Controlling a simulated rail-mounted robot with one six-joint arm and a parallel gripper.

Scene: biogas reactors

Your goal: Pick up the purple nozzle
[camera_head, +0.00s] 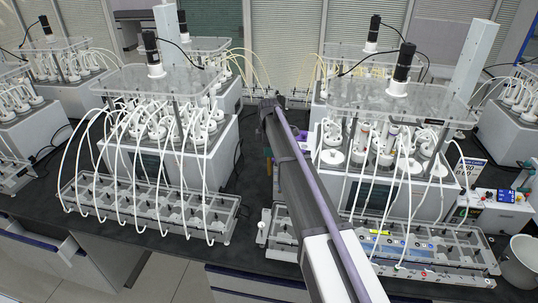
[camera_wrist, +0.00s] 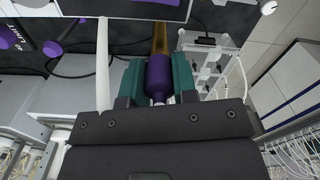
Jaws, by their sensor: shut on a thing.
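The purple nozzle (camera_wrist: 158,78) is in the wrist view, between the two teal fingers of my gripper (camera_wrist: 157,72). The fingers are closed on its sides. A brown-gold shaft extends from the nozzle toward the top of the wrist view, and a small pale tip shows at its lower end. In the camera_head view my arm covers most of the gripper, and I cannot make out the nozzle there.
Reactor units stand left (camera_head: 165,150) and right (camera_head: 385,165) of my arm, with looping white tubes. Clear trays lie in front at left (camera_head: 150,212) and right (camera_head: 450,262). A control box (camera_head: 495,210) and white bucket (camera_head: 520,262) are at far right.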

